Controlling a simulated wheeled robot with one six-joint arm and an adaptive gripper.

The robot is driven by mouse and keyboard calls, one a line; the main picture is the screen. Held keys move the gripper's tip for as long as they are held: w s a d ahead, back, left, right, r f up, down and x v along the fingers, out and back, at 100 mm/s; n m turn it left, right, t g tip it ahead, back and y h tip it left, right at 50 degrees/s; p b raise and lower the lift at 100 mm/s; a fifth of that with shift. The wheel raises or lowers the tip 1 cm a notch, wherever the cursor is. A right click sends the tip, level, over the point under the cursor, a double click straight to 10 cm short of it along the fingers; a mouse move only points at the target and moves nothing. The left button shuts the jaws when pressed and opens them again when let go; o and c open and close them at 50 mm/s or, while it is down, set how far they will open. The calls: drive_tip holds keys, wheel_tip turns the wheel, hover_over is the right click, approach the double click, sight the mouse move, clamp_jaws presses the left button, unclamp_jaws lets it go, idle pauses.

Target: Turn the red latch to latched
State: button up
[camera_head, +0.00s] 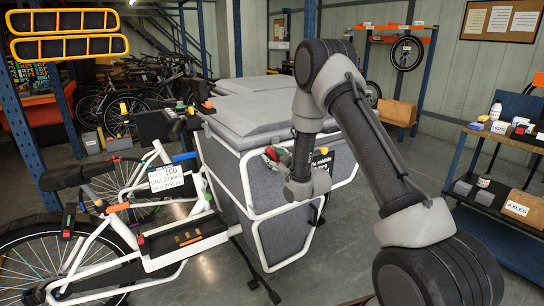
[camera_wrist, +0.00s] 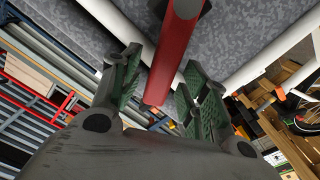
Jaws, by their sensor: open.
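The red latch (camera_head: 270,153) is on the upper front of the grey cargo box (camera_head: 240,120) of a white cargo bike. In the wrist view it is a long red bar (camera_wrist: 173,55) with a dark mount at its top end, against the grey box wall. My gripper (camera_head: 281,157) is at the latch, partly hidden by my own wrist in the head view. In the wrist view my gripper (camera_wrist: 161,62) has its two green-padded fingers apart, one on each side of the red bar. Gaps show beside the bar; I see no clear contact.
White frame tubes (camera_wrist: 275,47) run close to the gripper. A sign card (camera_head: 166,178) hangs on the bike at left. A shelf (camera_head: 490,198) with bottles and boxes stands at right. Several bikes are parked behind. Floor between box and shelf is clear.

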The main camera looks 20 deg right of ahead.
drive_tip(key=v, duration=0.6)
drive_tip(key=shift+s, duration=0.15)
drive_tip(key=shift+c, duration=0.2)
